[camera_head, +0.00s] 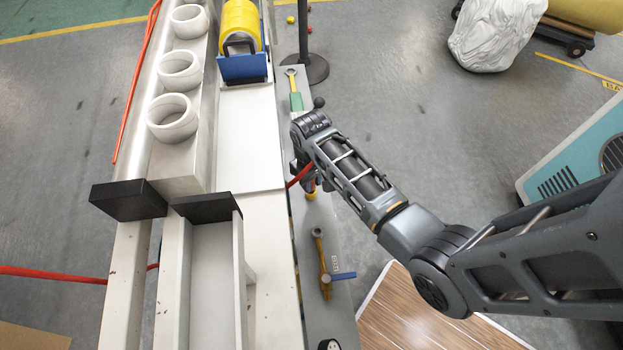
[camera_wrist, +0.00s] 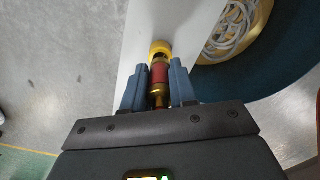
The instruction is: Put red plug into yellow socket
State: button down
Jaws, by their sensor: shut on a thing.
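The red plug (camera_wrist: 159,75), with a brass-coloured rear part, shows in the wrist view between the two blue-grey fingers of my gripper (camera_wrist: 158,82). My gripper is shut on it. The yellow socket (camera_wrist: 161,46) is a ring straight ahead of the plug's front end. The plug's tip is at or very near the ring's opening; I cannot tell whether it is inside. In the head view my gripper (camera_head: 309,181) is mostly hidden by my arm, above the grey side ledge. A yellow ring (camera_head: 312,195) shows just below it.
A valve with a blue handle (camera_head: 325,270) and a wrench with a green grip (camera_head: 293,90) lie along the ledge. The white machine (camera_head: 265,225) stands to the left, with a yellow roll (camera_head: 239,25) at its far end. A red cable (camera_head: 300,176) runs near my gripper.

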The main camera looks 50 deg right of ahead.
jog(key=shift+f+b, duration=0.5)
jog(key=shift+f, duration=0.45)
dwell(0.3)
jog(key=c, duration=0.8)
grip_release()
jog(key=shift+r+p, duration=0.3)
jog(key=shift+r, duration=3.6)
